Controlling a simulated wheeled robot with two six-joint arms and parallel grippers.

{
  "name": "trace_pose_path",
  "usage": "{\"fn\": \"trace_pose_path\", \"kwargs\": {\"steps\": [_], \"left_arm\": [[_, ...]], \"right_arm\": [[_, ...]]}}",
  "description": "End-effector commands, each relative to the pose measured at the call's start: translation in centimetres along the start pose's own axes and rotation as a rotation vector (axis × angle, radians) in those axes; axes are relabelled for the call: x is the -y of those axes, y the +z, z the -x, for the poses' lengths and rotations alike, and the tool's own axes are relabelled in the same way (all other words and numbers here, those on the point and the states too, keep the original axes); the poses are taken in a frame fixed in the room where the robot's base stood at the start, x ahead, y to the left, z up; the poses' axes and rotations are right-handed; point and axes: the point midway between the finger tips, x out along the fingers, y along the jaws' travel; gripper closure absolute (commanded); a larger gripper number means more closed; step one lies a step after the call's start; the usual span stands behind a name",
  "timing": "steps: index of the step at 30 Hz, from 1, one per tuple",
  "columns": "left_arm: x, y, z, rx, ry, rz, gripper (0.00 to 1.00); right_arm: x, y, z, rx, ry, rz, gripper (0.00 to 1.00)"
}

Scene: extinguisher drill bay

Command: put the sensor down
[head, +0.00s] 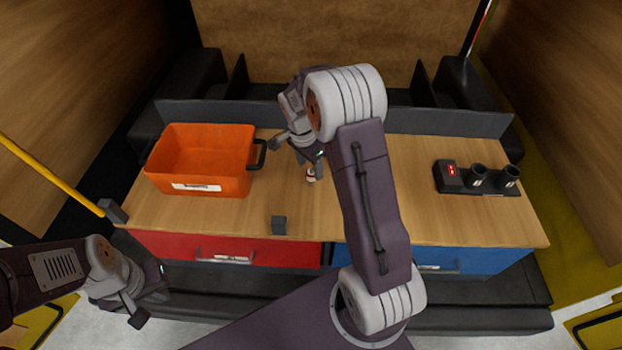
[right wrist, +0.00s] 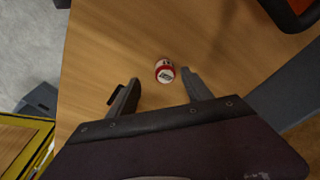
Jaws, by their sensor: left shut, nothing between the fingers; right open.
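The sensor, a small round red and white piece (head: 310,174), rests on the wooden worktop (head: 400,215) near its middle. In the right wrist view the sensor (right wrist: 165,71) lies just beyond the fingertips, between their lines. My right gripper (head: 298,152) is open and empty, right by the sensor. Its two fingers show apart in the right wrist view (right wrist: 159,79), with bare wood between them. My left gripper (head: 150,298) is shut and empty, low at the left in front of the worktop, away from the sensor.
An orange bin (head: 205,160) stands on the worktop's left. A black holder with two cups and a red display (head: 475,178) is at the right. The worktop between my right arm and the holder is clear.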

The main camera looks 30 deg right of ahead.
Motion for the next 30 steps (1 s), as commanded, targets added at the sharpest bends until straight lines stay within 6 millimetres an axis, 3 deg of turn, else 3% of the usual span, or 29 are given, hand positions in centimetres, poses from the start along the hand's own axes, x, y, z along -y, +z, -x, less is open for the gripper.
{"fn": "trace_pose_path", "kwargs": {"steps": [2,10,18,24,30], "left_arm": [[0.0,0.0,0.2,0.000,0.000,0.000,1.00],[0.0,-0.2,1.6,0.000,0.000,0.000,1.00],[0.0,-0.2,1.5,0.000,0.000,0.000,1.00],[0.0,-0.2,1.5,0.000,0.000,0.000,1.00],[0.0,-0.2,1.5,0.000,0.000,0.000,1.00]], "right_arm": [[0.1,-0.1,-0.3,0.000,0.001,0.000,0.42],[0.5,-0.2,-4.7,0.001,0.002,-0.001,0.42],[0.6,-0.2,-5.2,0.000,-0.002,0.000,0.42],[0.5,-0.2,-5.2,0.000,-0.001,0.000,0.97],[0.5,-0.2,-5.2,0.000,-0.001,0.000,1.00]]}}
